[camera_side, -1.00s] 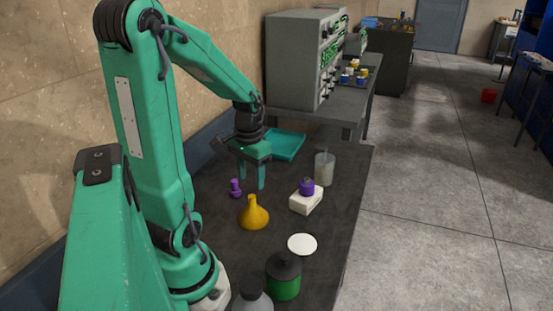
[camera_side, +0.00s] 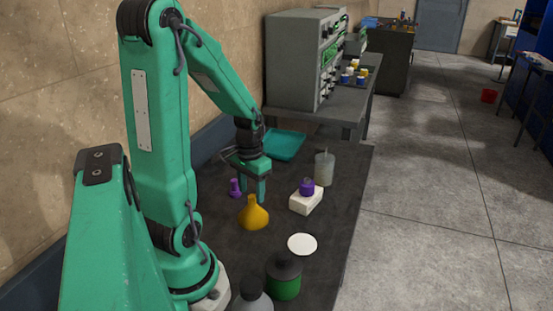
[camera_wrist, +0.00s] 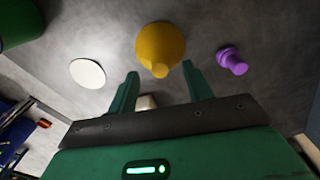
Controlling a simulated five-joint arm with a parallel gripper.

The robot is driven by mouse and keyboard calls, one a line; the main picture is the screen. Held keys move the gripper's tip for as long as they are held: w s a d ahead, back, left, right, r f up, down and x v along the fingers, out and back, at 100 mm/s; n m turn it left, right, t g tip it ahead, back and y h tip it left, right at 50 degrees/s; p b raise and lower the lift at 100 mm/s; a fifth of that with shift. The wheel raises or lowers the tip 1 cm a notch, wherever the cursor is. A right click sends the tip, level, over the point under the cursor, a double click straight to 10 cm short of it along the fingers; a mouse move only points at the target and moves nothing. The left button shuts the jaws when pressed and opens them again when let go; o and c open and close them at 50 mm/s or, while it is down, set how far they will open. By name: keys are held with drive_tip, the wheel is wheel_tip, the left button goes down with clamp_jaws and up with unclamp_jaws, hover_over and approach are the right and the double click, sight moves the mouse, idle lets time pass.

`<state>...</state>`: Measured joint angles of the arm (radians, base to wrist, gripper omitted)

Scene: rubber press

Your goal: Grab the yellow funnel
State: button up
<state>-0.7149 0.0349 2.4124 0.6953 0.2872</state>
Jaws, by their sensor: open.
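The yellow funnel (camera_side: 253,216) stands wide end down on the dark table, its narrow spout pointing up. In the wrist view the funnel (camera_wrist: 160,46) lies just ahead of the fingertips, roughly in line with the gap between them. My gripper (camera_side: 253,199) is open and points down, just behind the funnel in the side view. The wrist view shows the two green fingers of my gripper (camera_wrist: 161,74) spread apart, with nothing held between them. Whether a finger touches the funnel cannot be told.
A purple piece (camera_side: 235,188) stands close left of the funnel. A white block (camera_side: 306,203) with a purple knob, a translucent cup (camera_side: 324,168), a white disc (camera_side: 302,244), a green jar (camera_side: 284,281) and a teal tray (camera_side: 286,145) are around. Bare table lies between funnel and block.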

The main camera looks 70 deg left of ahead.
sight(252, 196)
drive_tip(key=shift+f, duration=1.75)
clamp_jaws()
